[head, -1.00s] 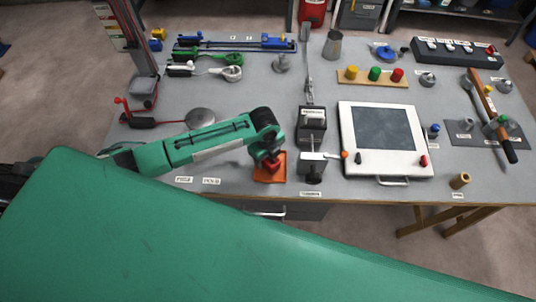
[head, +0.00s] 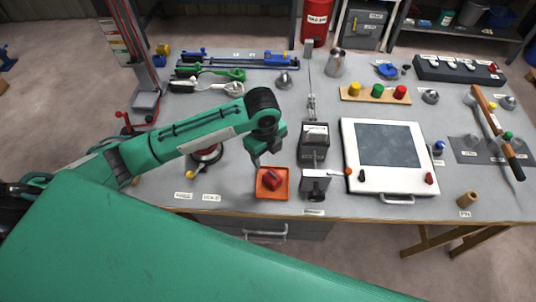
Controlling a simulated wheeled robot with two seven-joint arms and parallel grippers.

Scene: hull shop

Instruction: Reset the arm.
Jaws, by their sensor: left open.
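My left arm reaches in from the left over the workbench. Its gripper (head: 264,153) points down, open, just above and behind an orange tray (head: 264,195). A dark red block (head: 272,179) lies in the tray, clear of the fingers. Only a thin part of the fingers shows; the rest is hidden by the gripper body. My right gripper is not in view.
A vise-like clamp (head: 314,184) stands right of the tray. A white framed panel (head: 398,187) lies beyond it. A red-based round item (head: 205,155) is partly behind my forearm. Bench front is fairly clear.

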